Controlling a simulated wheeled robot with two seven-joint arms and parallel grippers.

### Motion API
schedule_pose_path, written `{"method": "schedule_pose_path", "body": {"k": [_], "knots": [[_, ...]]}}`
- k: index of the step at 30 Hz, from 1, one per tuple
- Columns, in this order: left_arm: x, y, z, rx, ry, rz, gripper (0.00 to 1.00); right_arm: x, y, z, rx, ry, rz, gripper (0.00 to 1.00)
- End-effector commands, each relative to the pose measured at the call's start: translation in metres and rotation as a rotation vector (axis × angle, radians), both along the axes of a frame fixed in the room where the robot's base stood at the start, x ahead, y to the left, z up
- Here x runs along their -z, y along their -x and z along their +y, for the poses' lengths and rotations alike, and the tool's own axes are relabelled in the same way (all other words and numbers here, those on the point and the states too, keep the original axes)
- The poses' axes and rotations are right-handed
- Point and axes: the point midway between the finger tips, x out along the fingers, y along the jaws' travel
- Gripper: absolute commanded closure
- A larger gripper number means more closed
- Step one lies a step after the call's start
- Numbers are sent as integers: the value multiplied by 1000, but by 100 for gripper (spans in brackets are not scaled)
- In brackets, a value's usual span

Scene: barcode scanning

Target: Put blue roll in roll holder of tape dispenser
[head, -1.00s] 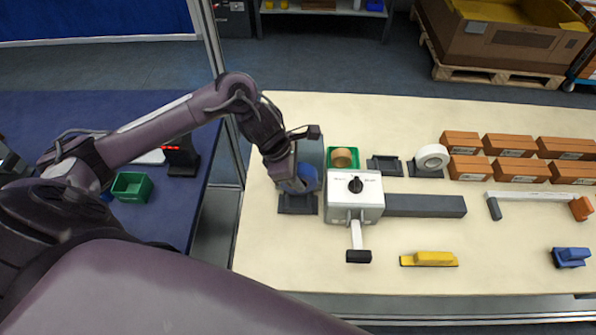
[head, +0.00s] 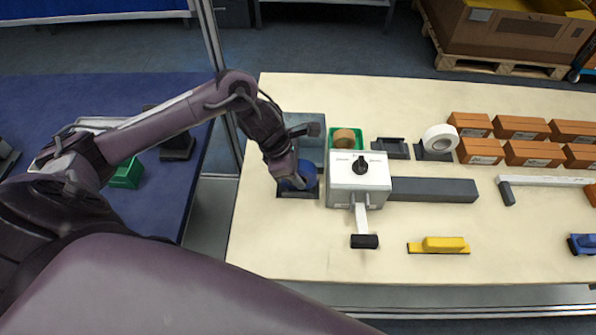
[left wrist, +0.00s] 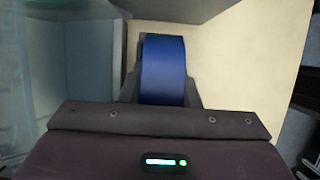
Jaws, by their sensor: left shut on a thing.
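The blue roll (head: 308,176) is at the left end of the cream table, left of a white box with a black knob. My left gripper (head: 293,180) is shut on the roll and partly covers it. A dark holder (head: 284,193) shows just under and around the roll; its slot is hidden. In the left wrist view the blue roll (left wrist: 163,70) stands upright with dark side pieces (left wrist: 131,85) close on both sides. I cannot tell whether the roll rests fully in the holder. My right gripper is not in view.
The white box (head: 345,190) stands close right of the roll. Behind are a grey block (head: 306,130), a green tray (head: 333,130) with a tan roll (head: 343,139), an empty dark holder (head: 391,148) and a white roll (head: 440,138). The table front left is clear.

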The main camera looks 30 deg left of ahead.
Motion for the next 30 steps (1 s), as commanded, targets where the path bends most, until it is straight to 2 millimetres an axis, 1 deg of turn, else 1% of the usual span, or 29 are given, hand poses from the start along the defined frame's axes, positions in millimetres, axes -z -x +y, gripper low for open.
{"method": "schedule_pose_path", "body": {"k": [3,4,9,17,20,23,30], "knots": [[-1,0,0,0,0,-1,96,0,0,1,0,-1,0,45],[-1,0,0,0,0,-1,67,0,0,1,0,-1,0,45],[-1,0,0,0,0,-1,46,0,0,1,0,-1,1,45],[-1,0,0,0,0,0,46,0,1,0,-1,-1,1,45],[-6,0,3,1,-1,-2,46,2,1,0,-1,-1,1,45],[-19,2,8,2,-3,-6,46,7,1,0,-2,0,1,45],[-56,9,22,0,-3,-6,46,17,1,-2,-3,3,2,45]]}}
